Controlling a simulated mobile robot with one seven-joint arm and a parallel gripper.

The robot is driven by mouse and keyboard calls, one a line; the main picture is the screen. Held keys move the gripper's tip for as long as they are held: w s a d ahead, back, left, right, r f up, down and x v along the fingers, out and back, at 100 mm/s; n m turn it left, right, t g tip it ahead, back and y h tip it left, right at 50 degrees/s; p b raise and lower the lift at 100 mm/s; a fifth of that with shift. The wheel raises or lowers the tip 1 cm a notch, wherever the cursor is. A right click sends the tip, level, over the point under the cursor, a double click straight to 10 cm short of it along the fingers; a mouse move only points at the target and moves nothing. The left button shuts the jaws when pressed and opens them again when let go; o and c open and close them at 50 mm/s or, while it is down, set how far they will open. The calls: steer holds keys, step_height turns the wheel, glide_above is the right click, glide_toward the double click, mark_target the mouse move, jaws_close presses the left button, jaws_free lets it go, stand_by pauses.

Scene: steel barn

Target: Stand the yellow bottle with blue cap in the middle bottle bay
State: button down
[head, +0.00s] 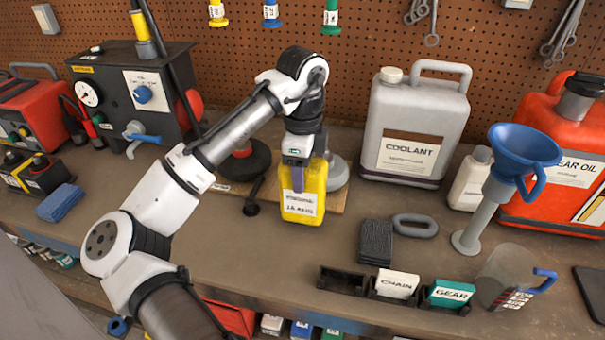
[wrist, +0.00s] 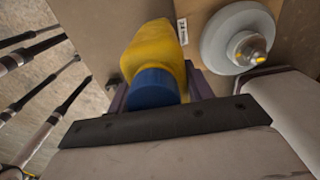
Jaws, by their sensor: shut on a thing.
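The yellow bottle (head: 303,195) with a white label hangs upright under my gripper (head: 297,172) in the head view, over or at the front edge of a brown board. I cannot tell whether its base touches anything. In the wrist view the yellow bottle (wrist: 153,48) and its blue cap (wrist: 153,88) lie between the two fingers of my gripper (wrist: 155,92), which is shut on it. The cap is hidden in the head view. A row of black bays (head: 342,280) stands at the front edge; I cannot tell whether these are the bottle bays.
White CHAIN (head: 397,285) and teal GEAR (head: 451,293) pieces sit in the row. Bench front centre is clear.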

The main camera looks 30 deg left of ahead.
steer(key=shift+f, duration=0.7)
steer(key=shift+f, duration=0.2)
steer(key=c, duration=0.6)
jaws_free()
steer(key=shift+r, duration=0.15)
